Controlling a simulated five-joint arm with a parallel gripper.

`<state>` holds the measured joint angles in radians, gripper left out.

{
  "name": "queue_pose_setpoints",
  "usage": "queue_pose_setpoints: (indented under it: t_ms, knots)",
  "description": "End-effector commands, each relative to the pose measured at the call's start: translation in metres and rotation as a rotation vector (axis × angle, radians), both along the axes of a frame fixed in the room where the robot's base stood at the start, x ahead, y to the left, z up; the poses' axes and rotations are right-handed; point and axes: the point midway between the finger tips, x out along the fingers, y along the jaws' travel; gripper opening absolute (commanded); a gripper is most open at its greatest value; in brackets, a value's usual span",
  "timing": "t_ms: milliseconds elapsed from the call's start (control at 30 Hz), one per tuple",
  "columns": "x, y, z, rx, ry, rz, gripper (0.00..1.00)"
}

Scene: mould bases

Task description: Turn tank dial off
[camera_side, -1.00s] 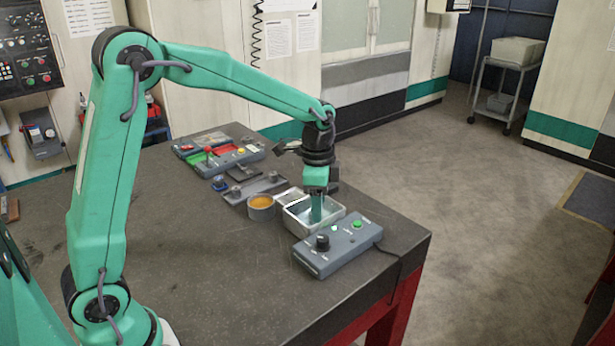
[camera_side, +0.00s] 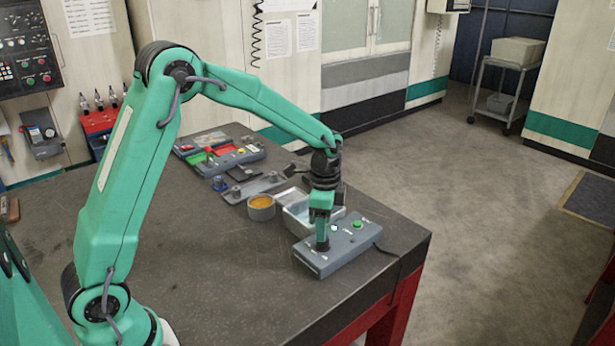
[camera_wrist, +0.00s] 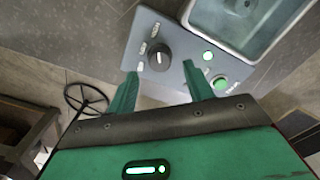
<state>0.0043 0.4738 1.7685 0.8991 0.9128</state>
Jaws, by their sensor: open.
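The grey control box (camera_side: 345,250) sits at the table's right front edge, beside the metal tank (camera_side: 298,222). Its black dial (camera_wrist: 160,57) has a light pointer mark, with small labels next to it. My gripper (camera_wrist: 159,69) is open and empty above the box, its two green fingertips on either side of the dial in the wrist view. In the side view my gripper (camera_side: 321,238) points down right over the dial and largely hides it. Whether the fingers touch it, I cannot tell. A green lamp (camera_wrist: 208,55) glows on the box, near a green button (camera_wrist: 221,84).
The tank's rim (camera_wrist: 190,20) borders the box. A round cup of orange stuff (camera_side: 261,208) stands left of the tank. The table's near left part is clear.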

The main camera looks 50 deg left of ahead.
Motion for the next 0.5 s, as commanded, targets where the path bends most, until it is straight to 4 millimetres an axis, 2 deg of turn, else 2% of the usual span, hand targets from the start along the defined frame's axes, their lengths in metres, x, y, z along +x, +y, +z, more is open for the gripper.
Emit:
queue_pose_setpoints:
  t_ms: [200,500]
  knots:
    - [0.0,0.0,-0.025,0.0,0.002,0.0,0.52]
    - [0.0,0.0,-0.037,0.0,0.0,0.0,0.52]
